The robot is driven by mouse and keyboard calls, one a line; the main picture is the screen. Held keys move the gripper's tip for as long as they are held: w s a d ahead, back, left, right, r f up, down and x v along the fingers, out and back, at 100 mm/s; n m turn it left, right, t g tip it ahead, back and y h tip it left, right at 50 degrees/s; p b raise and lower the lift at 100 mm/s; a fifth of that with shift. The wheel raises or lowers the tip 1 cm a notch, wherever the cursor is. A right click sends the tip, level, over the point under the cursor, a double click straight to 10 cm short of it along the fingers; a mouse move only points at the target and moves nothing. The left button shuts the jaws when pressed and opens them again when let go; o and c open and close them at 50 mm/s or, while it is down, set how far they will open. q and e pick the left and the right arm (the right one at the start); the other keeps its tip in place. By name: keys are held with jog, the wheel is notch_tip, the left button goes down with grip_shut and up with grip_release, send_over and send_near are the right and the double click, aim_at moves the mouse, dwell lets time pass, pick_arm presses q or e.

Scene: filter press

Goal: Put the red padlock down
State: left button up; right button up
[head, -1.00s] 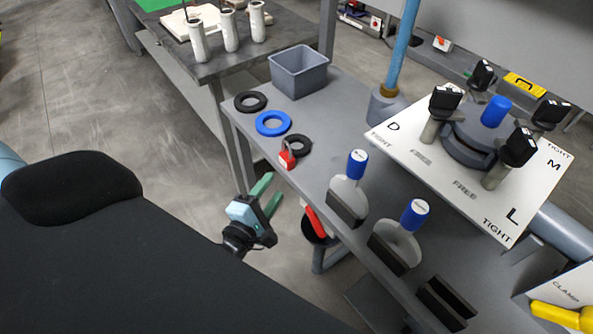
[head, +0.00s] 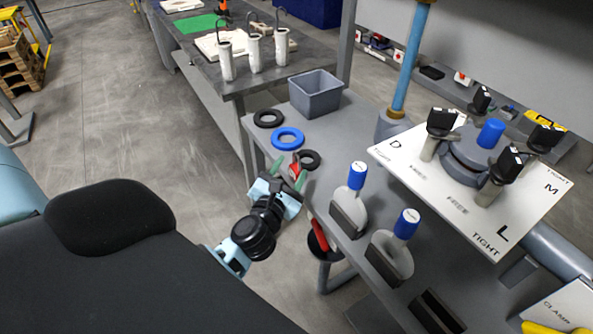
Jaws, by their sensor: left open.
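The red padlock (head: 295,169) is at the left edge of the grey bench, just in front of a small black ring (head: 311,158). My left gripper (head: 290,176) is open, with its green fingers on either side of the padlock in the picture. The gripper partly covers the padlock, and I cannot tell whether the fingers touch it. My right gripper is not in view.
A blue ring (head: 288,138), another black ring (head: 268,118) and a grey bin (head: 316,94) stand farther back on the bench. A white marked plate (head: 405,151) lies beyond.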

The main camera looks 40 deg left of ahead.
aim_at(298, 156)
pick_arm(q)
jog(key=shift+x, duration=2.9)
jog(key=shift+f, duration=0.1)
grip_shut()
